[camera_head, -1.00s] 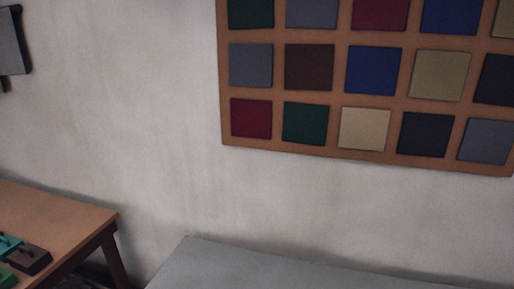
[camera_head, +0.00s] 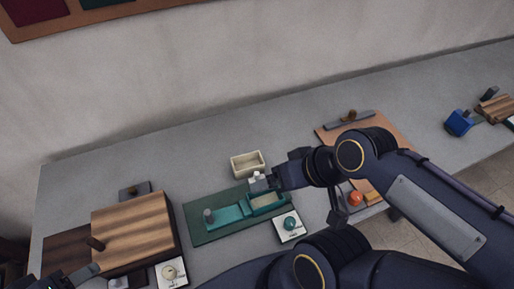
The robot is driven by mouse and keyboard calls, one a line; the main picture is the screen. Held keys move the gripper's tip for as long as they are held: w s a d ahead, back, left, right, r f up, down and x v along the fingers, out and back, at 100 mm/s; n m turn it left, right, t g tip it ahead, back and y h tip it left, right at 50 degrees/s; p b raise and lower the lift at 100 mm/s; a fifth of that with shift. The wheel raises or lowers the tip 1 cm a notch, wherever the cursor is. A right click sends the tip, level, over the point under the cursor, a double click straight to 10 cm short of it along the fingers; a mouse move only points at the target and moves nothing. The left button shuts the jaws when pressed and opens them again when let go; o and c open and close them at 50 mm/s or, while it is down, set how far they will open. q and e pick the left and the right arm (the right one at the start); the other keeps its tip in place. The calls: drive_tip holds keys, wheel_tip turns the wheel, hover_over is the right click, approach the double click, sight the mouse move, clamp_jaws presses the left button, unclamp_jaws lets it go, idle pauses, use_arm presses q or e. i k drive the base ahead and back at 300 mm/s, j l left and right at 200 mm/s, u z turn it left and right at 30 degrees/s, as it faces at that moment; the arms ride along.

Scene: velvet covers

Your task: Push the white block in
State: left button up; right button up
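The fixture lies on a dark green board (camera_head: 197,232). My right gripper (camera_head: 274,181) reaches in from the right and is close against the white block's right side. I cannot tell whether it touches the block, and its fingers are too small and dark to read. A dark part at the bottom left corner looks like my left gripper (camera_head: 66,280), mostly cut off by the frame edge.
A cream open box (camera_head: 247,164) sits just behind the fixture. A white plate with a teal knob (camera_head: 289,224) lies in front. A striped wooden box (camera_head: 136,232) stands left, and a brown board (camera_head: 390,124) lies right. The grey table (camera_head: 185,150) is clear along the back.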

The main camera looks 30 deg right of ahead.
sight(257, 177)
drive_tip(key=z, duration=1.05)
